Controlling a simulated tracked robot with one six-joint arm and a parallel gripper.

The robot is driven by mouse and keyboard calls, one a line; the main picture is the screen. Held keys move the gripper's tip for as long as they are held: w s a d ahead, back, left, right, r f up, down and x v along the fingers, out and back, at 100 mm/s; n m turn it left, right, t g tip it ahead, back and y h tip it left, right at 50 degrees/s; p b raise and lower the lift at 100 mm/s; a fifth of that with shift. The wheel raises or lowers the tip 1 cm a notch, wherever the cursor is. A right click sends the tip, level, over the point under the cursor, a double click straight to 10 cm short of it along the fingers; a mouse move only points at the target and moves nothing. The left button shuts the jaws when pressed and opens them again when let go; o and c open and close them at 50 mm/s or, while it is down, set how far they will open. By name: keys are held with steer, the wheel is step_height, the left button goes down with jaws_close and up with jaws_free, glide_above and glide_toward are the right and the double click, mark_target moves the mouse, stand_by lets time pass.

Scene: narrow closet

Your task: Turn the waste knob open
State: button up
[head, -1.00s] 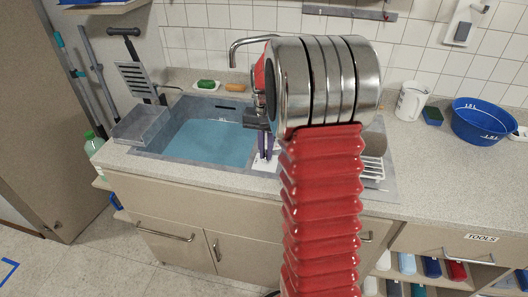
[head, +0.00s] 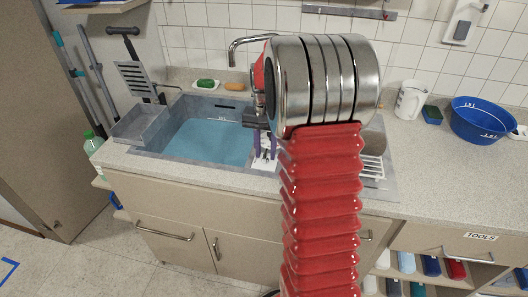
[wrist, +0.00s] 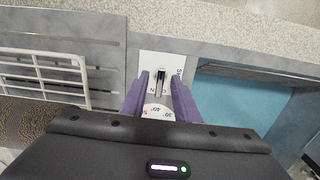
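The waste knob (wrist: 160,78) is a small dark and silver lever on a white plate (wrist: 149,70) at the sink's rim. In the wrist view it lies lengthwise, and printed letters beside it are partly cut off. My gripper (wrist: 161,78) is open, with one purple finger on each side of the knob and a gap on both sides. I cannot tell how far above the plate the fingertips are. In the head view my gripper (head: 265,148) points down over the plate (head: 264,164); the knob is small there.
The sink basin (head: 208,138) holds blue water. A white dial (wrist: 158,109) with degree marks is partly hidden below the knob. A white rack (wrist: 45,77) lies left in the wrist view. A blue tub (head: 480,121) and white jug (head: 411,99) stand on the right counter.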

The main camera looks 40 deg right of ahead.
mark_target(265, 153)
step_height(265, 153, up, 14)
steer(key=shift+f, duration=0.15)
stand_by(0.5)
steer(key=shift+w, duration=0.1)
stand_by(0.4)
steer(key=s+a+n+t, duration=0.2)
steer(key=s+a+n, duration=0.3)
steer(key=s+a, duration=0.5)
steer(key=s+a+n+t, duration=0.3)
steer(key=s+a, duration=0.7)
steer(key=a, duration=0.5)
steer(key=shift+s+a+f+n+t, duration=0.2)
steer(key=shift+a+f+n+t, duration=0.15)
steer(key=shift+n, duration=0.55)
